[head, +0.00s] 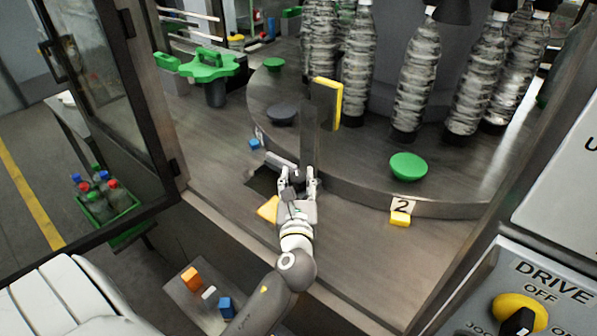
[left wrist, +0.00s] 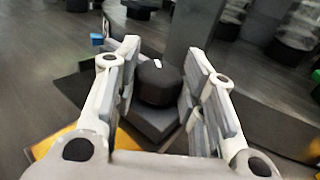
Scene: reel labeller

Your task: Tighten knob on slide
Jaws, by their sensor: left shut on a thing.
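The black round knob (left wrist: 158,82) stands on a dark grey block (left wrist: 152,124), seemingly the slide, in the left wrist view. My left gripper (head: 298,180) is at the knob, with one finger on each side, shut on it. In the head view the knob is mostly hidden by the fingers. A tall dark plate (head: 311,135) with a yellow pad (head: 330,103) rises just behind the gripper. My right gripper is not in view.
A round table (head: 450,205) with bottles (head: 417,75) and a green disc (head: 408,166) is behind and right. A green star knob (head: 210,65) stands back left. The drive panel (head: 540,290) is at the right.

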